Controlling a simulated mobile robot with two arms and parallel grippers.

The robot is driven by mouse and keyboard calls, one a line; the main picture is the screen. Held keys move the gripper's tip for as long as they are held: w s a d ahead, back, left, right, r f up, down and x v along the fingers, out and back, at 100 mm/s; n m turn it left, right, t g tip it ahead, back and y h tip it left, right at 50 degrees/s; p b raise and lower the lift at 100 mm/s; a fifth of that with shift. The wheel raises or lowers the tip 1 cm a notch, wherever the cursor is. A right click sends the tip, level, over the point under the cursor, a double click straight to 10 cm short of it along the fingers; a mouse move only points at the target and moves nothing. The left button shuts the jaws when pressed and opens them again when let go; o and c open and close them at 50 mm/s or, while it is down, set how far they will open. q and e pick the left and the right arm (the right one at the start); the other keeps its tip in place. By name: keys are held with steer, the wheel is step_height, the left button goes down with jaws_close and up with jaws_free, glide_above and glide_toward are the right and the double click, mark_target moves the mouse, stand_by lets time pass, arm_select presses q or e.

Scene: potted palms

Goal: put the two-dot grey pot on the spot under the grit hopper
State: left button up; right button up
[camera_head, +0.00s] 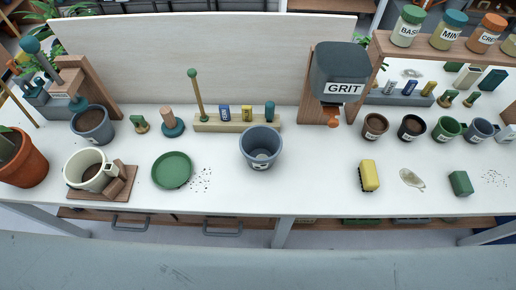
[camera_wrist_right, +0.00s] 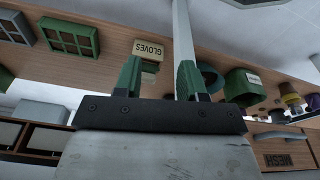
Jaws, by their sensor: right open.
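A grey-blue empty pot (camera_head: 260,147) stands upright at the middle of the white table in the head view. A small pale label shows on its front, but its dots are too small to count. The dark grit hopper (camera_head: 340,72) hangs on a wooden stand to its right, with an orange spout (camera_head: 333,122) at the bottom. No separate spot mark can be made out under the spout. My right gripper (camera_wrist_right: 158,77) shows in the right wrist view with its green fingers apart and nothing between them, away from the pot. My left gripper is in neither view.
Small pots (camera_head: 375,127) stand in a row right of the hopper. A yellow sponge (camera_head: 369,176) and a green block (camera_head: 461,183) lie in front. A green saucer (camera_head: 172,170) lies left of the grey pot. The table between pot and sponge is clear.

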steer(key=w+a+r+t+p, duration=0.1)
steer(key=w+r+p, duration=0.15)
steer(key=r, duration=1.15)
steer(key=w+a+r+t+p, duration=0.1)
steer(key=w+r, duration=0.3)
steer(key=r, duration=1)
steer(key=n+t+y, duration=0.3)
steer(key=n+y, duration=0.3)
steer(key=n, duration=0.1)
glide_toward(247, 156)
steer(key=w+x, duration=0.1)
steer(key=x, duration=0.4)
steer(key=shift+w+a+f+p, duration=0.15)
steer(key=shift+w+f+p, duration=0.1)
steer(key=shift+p, duration=0.35)
steer(key=shift+x, duration=2.05)
steer(key=shift+s, duration=0.15)
steer(key=shift+c, duration=0.5)
